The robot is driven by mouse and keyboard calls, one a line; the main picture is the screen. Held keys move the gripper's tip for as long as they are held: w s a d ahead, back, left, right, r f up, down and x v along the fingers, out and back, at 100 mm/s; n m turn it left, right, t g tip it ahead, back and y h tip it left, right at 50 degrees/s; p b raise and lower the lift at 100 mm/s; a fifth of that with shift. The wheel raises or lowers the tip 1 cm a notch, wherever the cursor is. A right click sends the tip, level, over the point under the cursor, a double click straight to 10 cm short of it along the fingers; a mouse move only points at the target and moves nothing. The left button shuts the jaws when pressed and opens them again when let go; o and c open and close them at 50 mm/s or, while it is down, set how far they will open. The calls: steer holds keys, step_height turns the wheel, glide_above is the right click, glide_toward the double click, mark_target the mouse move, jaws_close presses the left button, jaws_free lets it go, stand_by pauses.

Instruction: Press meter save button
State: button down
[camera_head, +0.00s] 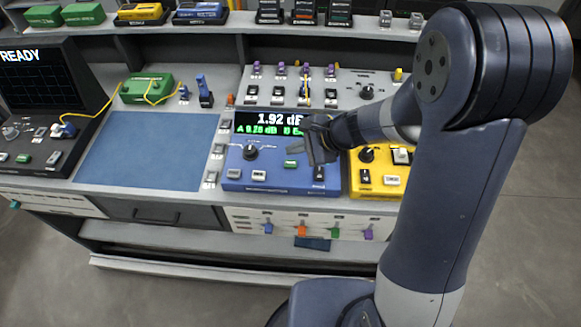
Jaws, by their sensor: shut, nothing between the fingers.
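The blue meter (280,185) sits on the bench with a lit display (266,124) reading 1.92 dB in white and a smaller green line below it. Its front carries a black knob (250,152), a white button (259,175), a green button (291,163) and a dark switch or button (319,173) at the right. The button labels are too small to read, so I cannot tell which one is save. My gripper (319,157) is shut and empty over the meter's right part, just right of the green button. It hides the display's right end. Contact with the meter cannot be told.
A yellow device (377,180) stands close to the meter's right. A blue mat (150,152) lies left, with a green spool (147,88) and yellow fibre behind. A grey panel (340,77) with several connectors stands behind the meter. A black machine (40,75) showing READY is far left.

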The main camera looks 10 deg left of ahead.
mark_target(285, 160)
steer(key=shift+f+b, duration=0.85)
steer(key=shift+f, duration=0.4)
stand_by(1.1)
steer(key=shift+f+b, duration=0.4)
steer(key=shift+b, duration=0.15)
steer(key=shift+f+b, duration=0.45)
steer(key=shift+b, duration=0.05)
stand_by(0.4)
steer(key=shift+r, duration=0.15)
stand_by(0.3)
steer(key=shift+r+p, duration=0.65)
steer(key=shift+r, duration=0.1)
steer(key=shift+r+p, duration=1.9)
steer(key=shift+r, duration=0.6)
